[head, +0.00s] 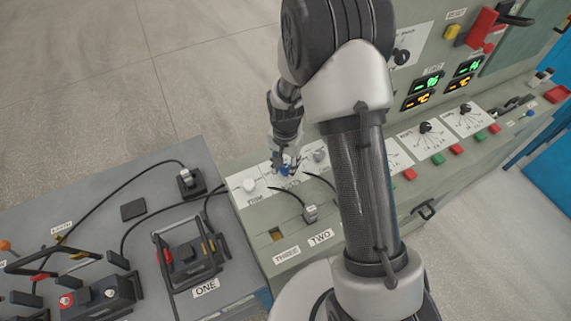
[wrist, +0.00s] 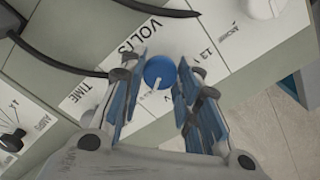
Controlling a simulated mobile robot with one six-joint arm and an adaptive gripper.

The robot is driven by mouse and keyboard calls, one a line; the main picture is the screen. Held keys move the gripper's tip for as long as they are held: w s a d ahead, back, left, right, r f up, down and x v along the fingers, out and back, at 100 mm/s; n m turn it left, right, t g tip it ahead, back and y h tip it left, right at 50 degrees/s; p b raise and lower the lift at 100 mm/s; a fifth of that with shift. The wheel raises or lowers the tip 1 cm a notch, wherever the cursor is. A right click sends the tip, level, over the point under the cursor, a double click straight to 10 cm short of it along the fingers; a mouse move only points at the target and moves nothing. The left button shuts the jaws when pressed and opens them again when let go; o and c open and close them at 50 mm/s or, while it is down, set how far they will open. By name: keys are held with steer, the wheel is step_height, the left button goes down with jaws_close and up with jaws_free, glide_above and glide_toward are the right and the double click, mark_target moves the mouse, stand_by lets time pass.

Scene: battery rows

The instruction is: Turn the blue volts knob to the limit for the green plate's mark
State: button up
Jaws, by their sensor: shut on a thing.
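The blue volts knob (wrist: 159,71) stands on a white scale plate lettered VOLTS (wrist: 140,40); its white pointer line runs toward the lower left in the wrist view. My gripper (wrist: 165,72) is shut on the knob, one finger on each side. In the head view my gripper (head: 286,163) is down at the panel's left part, with a little of the blue knob (head: 284,171) showing. The scale is partly hidden by the fingers; a "13" mark shows to the right. I cannot tell which green plate the task means.
White knobs stand either side, one at left (head: 249,185) and one at right (head: 320,155). Black cables (head: 288,192) run close by. A grey bench (head: 135,211) with battery gear is at left. Green and amber displays (head: 426,84) are on the upright panel behind my arm.

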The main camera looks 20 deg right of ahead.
steer(key=shift+n, duration=0.3)
steer(key=n, duration=0.3)
steer(key=shift+n, duration=0.3)
steer(key=n, duration=0.3)
steer(key=shift+n+p, duration=0.3)
steer(key=n, duration=0.4)
steer(key=shift+n, duration=2.1)
steer(key=o, duration=1.1)
